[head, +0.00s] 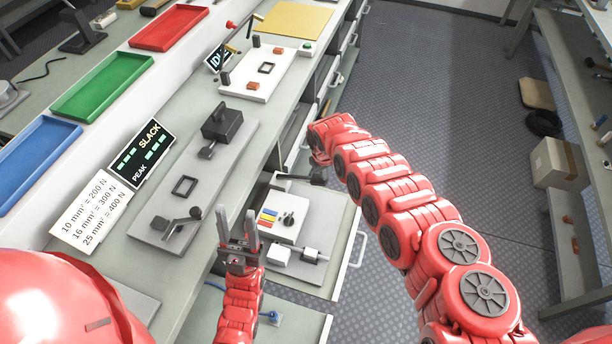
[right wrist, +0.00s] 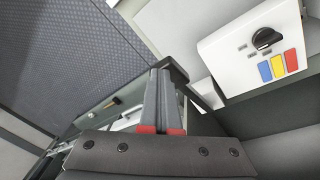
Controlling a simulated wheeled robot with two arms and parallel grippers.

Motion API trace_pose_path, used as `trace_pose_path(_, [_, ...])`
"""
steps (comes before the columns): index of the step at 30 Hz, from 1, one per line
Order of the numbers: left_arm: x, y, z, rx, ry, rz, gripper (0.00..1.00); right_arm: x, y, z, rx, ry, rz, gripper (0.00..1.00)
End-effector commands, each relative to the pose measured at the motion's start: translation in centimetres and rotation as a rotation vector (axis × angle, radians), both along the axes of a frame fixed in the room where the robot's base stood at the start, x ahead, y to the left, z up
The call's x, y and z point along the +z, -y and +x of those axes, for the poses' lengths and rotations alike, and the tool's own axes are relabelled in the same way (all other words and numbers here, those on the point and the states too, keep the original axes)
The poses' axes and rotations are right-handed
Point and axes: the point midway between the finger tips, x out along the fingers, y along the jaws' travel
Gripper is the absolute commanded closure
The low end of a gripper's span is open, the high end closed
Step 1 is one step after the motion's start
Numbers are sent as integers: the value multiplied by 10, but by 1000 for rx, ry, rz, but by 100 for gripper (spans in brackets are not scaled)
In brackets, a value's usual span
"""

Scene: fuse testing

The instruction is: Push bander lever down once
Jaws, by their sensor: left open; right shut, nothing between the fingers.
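The bander seems to be the unit with a white box (head: 283,219), a knob and blue, yellow and red marks, at the open drawer right of the bench. A dark lever handle (head: 318,176) on a thin rod stands above its far side. My right arm ends just beyond this handle; its fingers are hidden in the head view. In the right wrist view my right gripper (right wrist: 165,75) is shut and empty, its tips close to a dark bar (right wrist: 177,70); I cannot tell whether they touch. The box (right wrist: 255,50) shows there too. My left gripper (head: 237,218) is open and empty, left of the box.
A grey pull tester (head: 150,224) with dark clamps lies on the bench beside a SLACK/PEAK display (head: 141,152). A white test plate (head: 262,84) is farther back. Red, green and blue trays line the left.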

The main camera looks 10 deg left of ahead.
Motion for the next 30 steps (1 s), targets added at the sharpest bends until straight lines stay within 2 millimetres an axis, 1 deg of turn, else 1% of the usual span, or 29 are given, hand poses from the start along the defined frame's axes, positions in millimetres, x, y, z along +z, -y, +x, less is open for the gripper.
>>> trace_pose_path(3, [-5, 0, 0, 0, 0, 0, 50, -8, 1, -1, 0, -1, 0, 100])
trace_pose_path(30, [-30, 0, 0, 0, 0, 0, 50, -47, 9, -3, 0, -1, 0, 100])
